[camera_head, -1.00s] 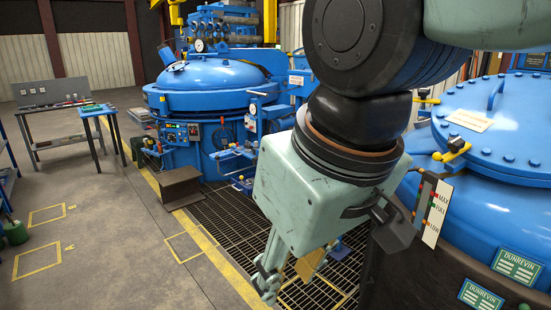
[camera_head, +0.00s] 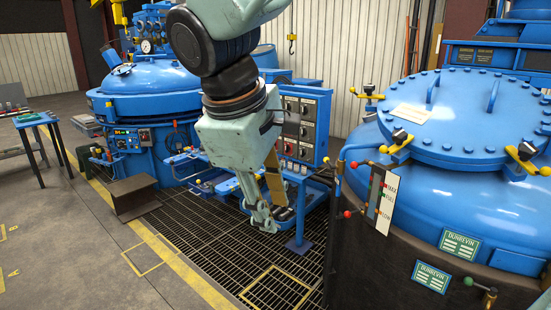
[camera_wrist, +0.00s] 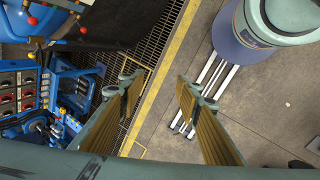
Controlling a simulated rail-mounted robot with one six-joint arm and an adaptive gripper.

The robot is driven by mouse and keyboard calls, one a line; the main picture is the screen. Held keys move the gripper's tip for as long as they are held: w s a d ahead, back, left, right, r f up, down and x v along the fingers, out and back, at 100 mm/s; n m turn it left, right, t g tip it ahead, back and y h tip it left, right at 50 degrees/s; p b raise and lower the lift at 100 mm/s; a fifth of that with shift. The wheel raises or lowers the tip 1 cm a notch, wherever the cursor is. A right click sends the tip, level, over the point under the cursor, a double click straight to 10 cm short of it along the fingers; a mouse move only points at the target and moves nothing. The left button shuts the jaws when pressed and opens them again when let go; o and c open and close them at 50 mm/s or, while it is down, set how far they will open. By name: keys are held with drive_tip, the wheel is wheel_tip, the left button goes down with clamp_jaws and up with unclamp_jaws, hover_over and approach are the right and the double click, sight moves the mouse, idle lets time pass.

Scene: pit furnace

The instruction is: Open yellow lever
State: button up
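Several yellow lever-like clamps sit around the lid of the right blue vessel in the head view: one at the lid's near left (camera_head: 397,145), one at the far left (camera_head: 368,95) and one at the right (camera_head: 527,155). I cannot tell which is the task's yellow lever. My gripper (camera_head: 270,205) hangs downward left of this vessel, above the floor grating and apart from the clamps. In the wrist view, my gripper (camera_wrist: 158,80) has its two fingers spread with nothing between them. No yellow lever shows clearly there.
The right vessel (camera_head: 455,200) stands close on the right, with a level gauge (camera_head: 382,200) on its side. A control panel (camera_head: 302,125) stands behind my gripper. A second blue vessel (camera_head: 150,95) is at the left. Grating (camera_head: 215,240) lies open below.

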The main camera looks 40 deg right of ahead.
drive_tip(key=w+d+f+n+g+h+p, duration=0.1)
drive_tip(key=w+d+n+g+h, duration=0.2)
drive_tip(key=w+d, duration=0.7)
drive_tip(key=w+d+f+n+h+p, duration=0.15)
drive_tip(key=w+d+n, duration=0.4)
drive_tip(key=d, duration=0.85)
drive_tip(key=w+d+f+n+g+h, duration=0.1)
drive_tip(key=w+d+n+g+h, duration=0.2)
drive_tip(key=w+d, duration=0.65)
drive_tip(key=n+t+h+p, duration=0.2)
drive_tip(key=n+t+h, duration=0.3)
drive_tip(key=n, duration=0.7)
approach(326, 159)
drive_tip(key=shift+w+a+f+g+h, duration=0.25)
drive_tip(key=shift+w+a+f+h, duration=0.1)
drive_tip(key=shift+a+f, duration=0.25)
drive_tip(key=shift+w+a+f+g+h, duration=0.3)
drive_tip(key=shift+w+a+f, duration=0.1)
drive_tip(key=shift+a, duration=0.3)
drive_tip(key=shift+d, duration=0.1)
drive_tip(key=shift+s+d+b, duration=0.15)
drive_tip(key=shift+d+b, duration=0.25)
drive_tip(key=shift+d, duration=1.85)
drive_tip(key=shift+s+d+b, duration=0.2)
drive_tip(key=shift+d+b, duration=0.2)
drive_tip(key=shift+d, duration=1.85)
drive_tip(key=shift+s+d+b, duration=0.15)
drive_tip(key=shift+d+b, duration=0.25)
drive_tip(key=shift+d, duration=1.85)
drive_tip(key=shift+c, duration=0.4)
